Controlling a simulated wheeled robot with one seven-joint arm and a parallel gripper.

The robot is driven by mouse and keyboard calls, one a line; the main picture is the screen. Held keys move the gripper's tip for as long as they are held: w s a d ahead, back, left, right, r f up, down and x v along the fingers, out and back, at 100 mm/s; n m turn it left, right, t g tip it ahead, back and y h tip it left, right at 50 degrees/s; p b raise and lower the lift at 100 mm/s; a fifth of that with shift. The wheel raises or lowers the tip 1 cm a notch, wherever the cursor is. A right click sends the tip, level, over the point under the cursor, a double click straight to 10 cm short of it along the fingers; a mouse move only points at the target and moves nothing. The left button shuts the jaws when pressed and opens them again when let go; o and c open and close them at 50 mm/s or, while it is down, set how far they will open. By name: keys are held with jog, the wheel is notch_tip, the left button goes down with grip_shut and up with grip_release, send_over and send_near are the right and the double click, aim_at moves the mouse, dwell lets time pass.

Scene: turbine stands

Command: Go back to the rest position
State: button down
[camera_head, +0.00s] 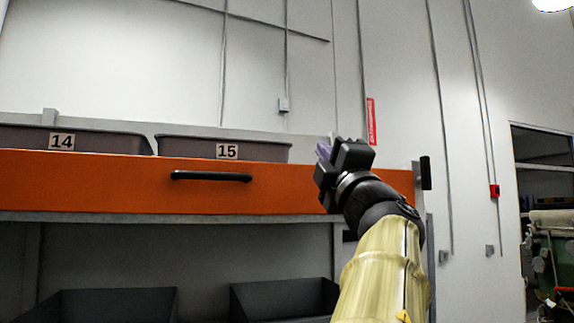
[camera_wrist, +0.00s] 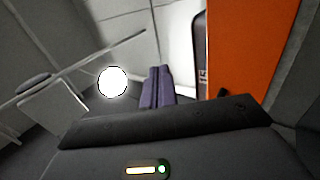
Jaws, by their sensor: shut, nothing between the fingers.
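My gripper (camera_head: 323,151) is raised in front of the right part of the orange drawer front in the head view. Its purple fingers (camera_wrist: 157,87) show in the wrist view side by side and pressed together, with nothing between them. My arm, in a yellowish cover, comes up from the bottom right. The black wrist housing hides part of the drawer front and the lower part of the fingers.
A closed-looking orange drawer (camera_head: 120,185) has a black handle (camera_head: 211,176). Grey bins labelled 14 (camera_head: 100,140) and 15 (camera_head: 270,151) stand above it. Dark bins (camera_head: 110,305) sit below. Right of the rack is a pale wall (camera_head: 400,80) and a doorway.

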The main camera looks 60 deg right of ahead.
jog(key=shift+s+a, duration=0.85)
jog(key=shift+s, duration=0.2)
jog(key=shift+w, duration=0.1)
